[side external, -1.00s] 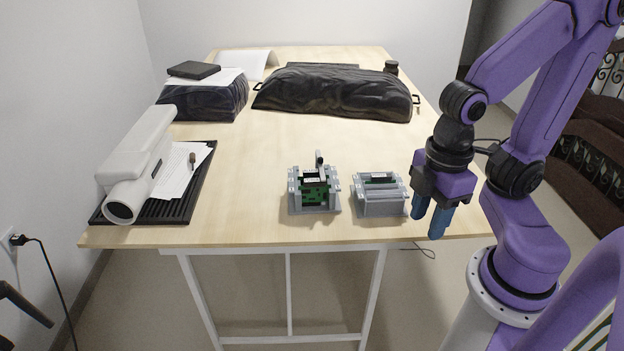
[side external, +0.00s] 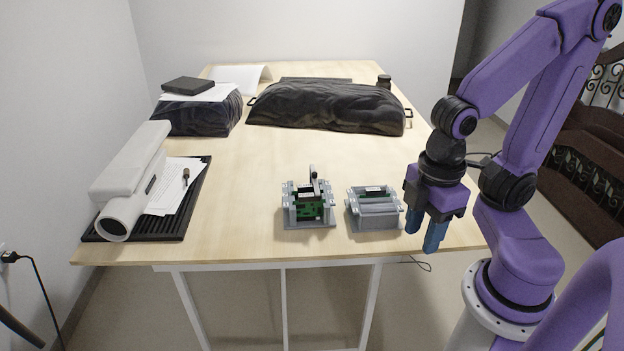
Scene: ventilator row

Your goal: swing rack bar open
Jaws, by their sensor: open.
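Two small grey racks stand side by side near the front edge of the table. The left rack (side external: 309,221) holds green circuit boards (side external: 308,209), and a thin dark and silver bar (side external: 313,180) stands up from it. The right rack (side external: 375,222) has grey bars lying across its top and a bit of green behind them. Which bar the task means I cannot tell. My gripper (side external: 424,239) is open and empty, its blue fingers pointing down just right of the right rack, apart from both racks.
A white device (side external: 130,185) and papers (side external: 176,190) lie on a black ribbed mat (side external: 160,230) at left. A black covered mound (side external: 325,106) and a dark wrapped stack (side external: 197,117) sit at the back. The middle of the table (side external: 255,165) is clear.

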